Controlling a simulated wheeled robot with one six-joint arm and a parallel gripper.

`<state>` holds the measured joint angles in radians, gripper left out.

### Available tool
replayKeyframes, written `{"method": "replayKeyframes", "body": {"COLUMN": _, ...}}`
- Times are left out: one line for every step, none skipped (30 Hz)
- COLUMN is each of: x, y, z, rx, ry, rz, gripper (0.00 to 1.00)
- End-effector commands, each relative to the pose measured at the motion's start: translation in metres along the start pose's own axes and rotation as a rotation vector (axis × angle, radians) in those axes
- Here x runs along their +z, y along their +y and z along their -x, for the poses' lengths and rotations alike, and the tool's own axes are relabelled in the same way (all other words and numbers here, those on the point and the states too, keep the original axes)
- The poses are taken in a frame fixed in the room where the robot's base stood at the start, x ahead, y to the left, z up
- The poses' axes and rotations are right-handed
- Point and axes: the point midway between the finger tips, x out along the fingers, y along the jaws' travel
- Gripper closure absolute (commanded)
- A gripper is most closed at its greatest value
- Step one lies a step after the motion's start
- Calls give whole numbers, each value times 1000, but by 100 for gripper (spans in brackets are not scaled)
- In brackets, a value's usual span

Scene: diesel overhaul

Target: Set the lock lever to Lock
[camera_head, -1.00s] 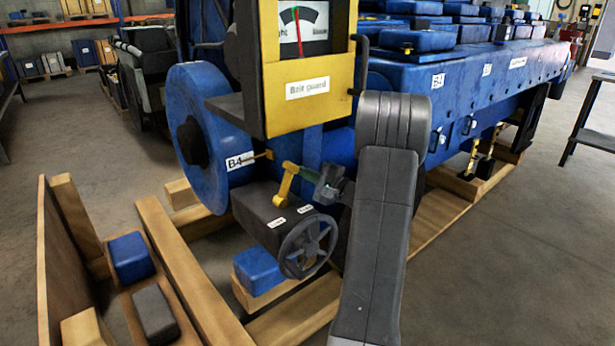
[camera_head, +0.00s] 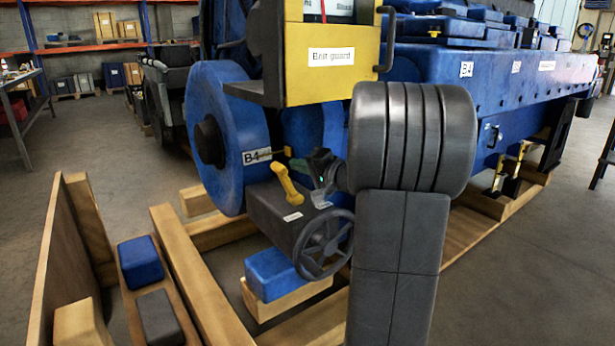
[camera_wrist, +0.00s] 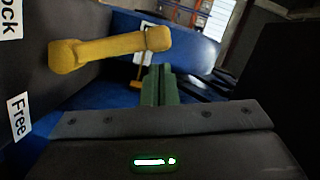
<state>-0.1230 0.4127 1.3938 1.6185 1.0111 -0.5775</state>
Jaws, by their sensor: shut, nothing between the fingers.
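The lock lever is a yellow bar (camera_head: 287,183) on top of a dark box (camera_head: 270,212), behind a handwheel (camera_head: 324,245). In the wrist view the lever (camera_wrist: 110,50) lies nearly level across the upper left. Labels ending "ock" (camera_wrist: 11,17) and reading "Free" (camera_wrist: 19,117) sit left of it, on the dark box; the lever's left end is between their heights. My gripper (camera_wrist: 160,72) is shut and empty, its green fingers just below the lever's right end. I cannot tell whether they touch it. In the head view my arm partly hides the gripper.
A yellow guard (camera_head: 333,65) hangs above the lever. A blue wheel-shaped housing (camera_head: 228,120) stands to its left. Wooden beams (camera_head: 200,270) lie on the floor around the engine. Open floor shows at the right.

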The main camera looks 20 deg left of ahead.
Motion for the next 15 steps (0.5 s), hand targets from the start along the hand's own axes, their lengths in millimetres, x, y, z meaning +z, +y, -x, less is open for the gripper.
{"method": "replayKeyframes", "body": {"x": 4, "y": 2, "z": -1, "rx": -1, "ry": 0, "rz": -2, "gripper": 100}}
{"method": "replayKeyframes", "body": {"x": 6, "y": 2, "z": -2, "rx": -1, "ry": 0, "rz": -3, "gripper": 100}}
{"method": "replayKeyframes", "body": {"x": 7, "y": 1, "z": -2, "rx": -1, "ry": 0, "rz": -4, "gripper": 100}}
{"method": "replayKeyframes", "body": {"x": 8, "y": 0, "z": -2, "rx": -1, "ry": 0, "rz": -4, "gripper": 100}}
{"method": "replayKeyframes", "body": {"x": 10, "y": 0, "z": -2, "rx": -1, "ry": -1, "rz": -4, "gripper": 100}}
{"method": "replayKeyframes", "body": {"x": 10, "y": 0, "z": -3, "rx": -1, "ry": -1, "rz": -5, "gripper": 100}}
{"method": "replayKeyframes", "body": {"x": 11, "y": -1, "z": -3, "rx": -1, "ry": -1, "rz": -5, "gripper": 100}}
{"method": "replayKeyframes", "body": {"x": 12, "y": -1, "z": -3, "rx": 0, "ry": -1, "rz": -5, "gripper": 100}}
{"method": "replayKeyframes", "body": {"x": 12, "y": -1, "z": -3, "rx": 0, "ry": -1, "rz": -5, "gripper": 100}}
{"method": "replayKeyframes", "body": {"x": 13, "y": -2, "z": -3, "rx": 0, "ry": -1, "rz": -6, "gripper": 100}}
{"method": "replayKeyframes", "body": {"x": 13, "y": -2, "z": -3, "rx": 0, "ry": -1, "rz": -6, "gripper": 100}}
{"method": "replayKeyframes", "body": {"x": 13, "y": -2, "z": -3, "rx": 0, "ry": -1, "rz": -6, "gripper": 100}}
{"method": "replayKeyframes", "body": {"x": 14, "y": -2, "z": -4, "rx": 0, "ry": -2, "rz": -7, "gripper": 100}}
{"method": "replayKeyframes", "body": {"x": 14, "y": -2, "z": -4, "rx": 0, "ry": -2, "rz": -7, "gripper": 100}}
{"method": "replayKeyframes", "body": {"x": 14, "y": -2, "z": -4, "rx": 0, "ry": -2, "rz": -7, "gripper": 100}}
